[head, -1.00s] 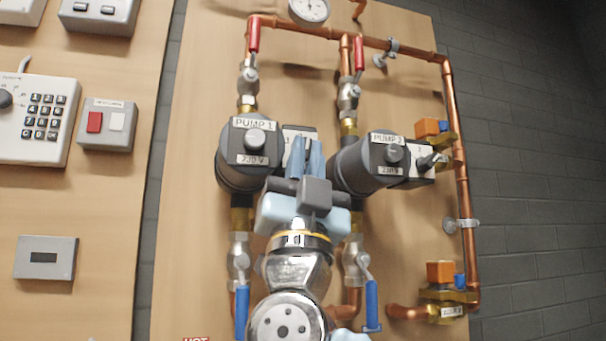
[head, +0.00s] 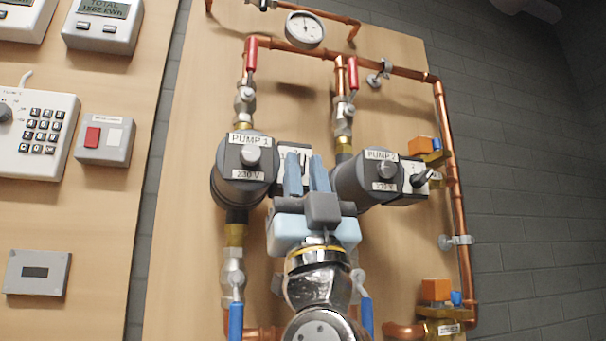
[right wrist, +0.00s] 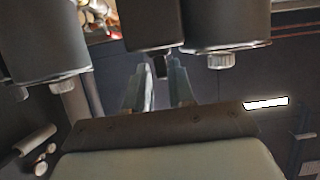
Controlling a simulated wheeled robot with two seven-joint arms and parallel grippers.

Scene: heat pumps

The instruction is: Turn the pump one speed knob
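Pump one (head: 231,188) is a dark grey cylinder labelled "PUMP 1" on the wooden board. Its control box (head: 284,184) is on its right side, partly covered by my right gripper (head: 305,160). In the head view the fingers hide the speed knob. In the right wrist view a small black knob (right wrist: 162,64) sticks out of the dark box (right wrist: 150,22), lined up between the tips of my right gripper (right wrist: 157,70). The fingers are apart; I cannot tell whether they touch the knob. My left gripper is not in view.
Pump two (head: 356,180), with its own black knob (head: 422,178), stands close to the right of my fingers. Copper pipes (head: 455,200), red levers (head: 251,55) and blue levers (head: 236,322) surround the pumps. A keypad panel (head: 38,132) is at the left.

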